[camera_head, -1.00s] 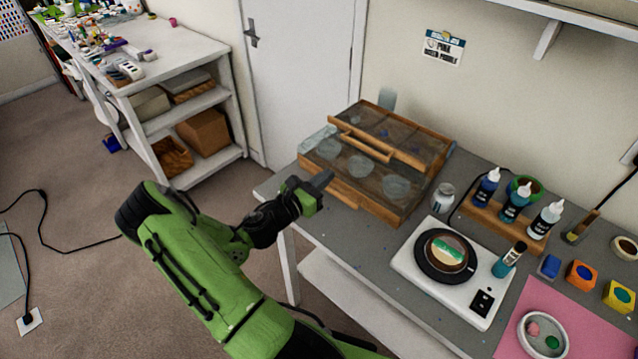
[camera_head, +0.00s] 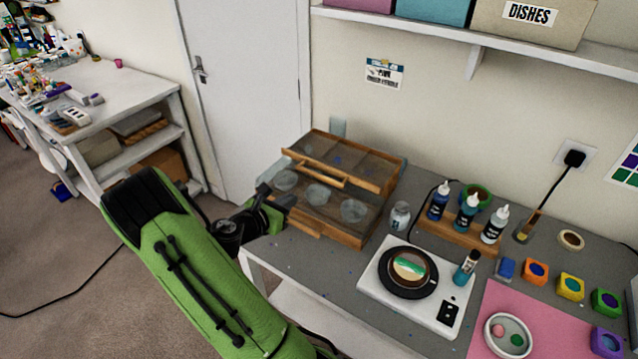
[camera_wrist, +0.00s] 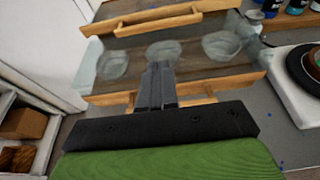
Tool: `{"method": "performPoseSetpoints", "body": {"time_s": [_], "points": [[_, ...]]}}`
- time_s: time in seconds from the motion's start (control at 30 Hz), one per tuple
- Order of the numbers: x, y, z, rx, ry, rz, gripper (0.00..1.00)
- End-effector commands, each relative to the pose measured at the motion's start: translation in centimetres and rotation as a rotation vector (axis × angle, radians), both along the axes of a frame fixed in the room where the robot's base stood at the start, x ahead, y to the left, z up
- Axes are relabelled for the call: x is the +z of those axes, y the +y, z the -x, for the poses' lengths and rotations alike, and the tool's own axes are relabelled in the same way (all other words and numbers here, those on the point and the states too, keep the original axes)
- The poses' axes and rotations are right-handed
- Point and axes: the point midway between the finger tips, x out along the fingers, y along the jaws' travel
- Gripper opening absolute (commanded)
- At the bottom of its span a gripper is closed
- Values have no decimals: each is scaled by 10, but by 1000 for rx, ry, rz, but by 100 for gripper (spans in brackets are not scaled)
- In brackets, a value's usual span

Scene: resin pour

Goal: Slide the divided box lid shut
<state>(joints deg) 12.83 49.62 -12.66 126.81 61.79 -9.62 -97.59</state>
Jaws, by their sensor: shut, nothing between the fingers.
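The divided wooden box (camera_head: 346,234) stands at the left end of the grey worktable. Its lid (camera_head: 376,186), with a wooden frame and a wooden handle bar (camera_head: 318,169), lies over the back part. The front part is uncovered and shows three round clear dishes; they also show in the wrist view (camera_wrist: 163,54). My gripper (camera_head: 287,198) is at the box's front left, its fingers together and empty. In the wrist view the fingertips (camera_wrist: 158,68) point toward the middle dish, in front of the lid's bar (camera_wrist: 160,22). I cannot tell whether they touch the box.
Right of the box are a small jar (camera_head: 400,217), a wooden rack (camera_head: 458,238) with several bottles, and a white hotplate (camera_head: 377,283) with a round mould. A pink mat (camera_head: 540,340) lies farther right. A shelf (camera_head: 430,30) hangs above. Bare tabletop lies before the box.

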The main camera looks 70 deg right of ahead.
Motion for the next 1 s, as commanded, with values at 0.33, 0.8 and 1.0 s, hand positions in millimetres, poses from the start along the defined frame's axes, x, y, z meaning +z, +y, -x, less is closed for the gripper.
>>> {"method": "performPoseSetpoints", "body": {"time_s": [0.33, 0.8, 1.0], "points": [[-20, -74, 14, -8, -4, 3, 0], [-21, -104, 17, 0, 0, 1, 0], [-19, -114, 20, -6, -1, 2, 0]]}}
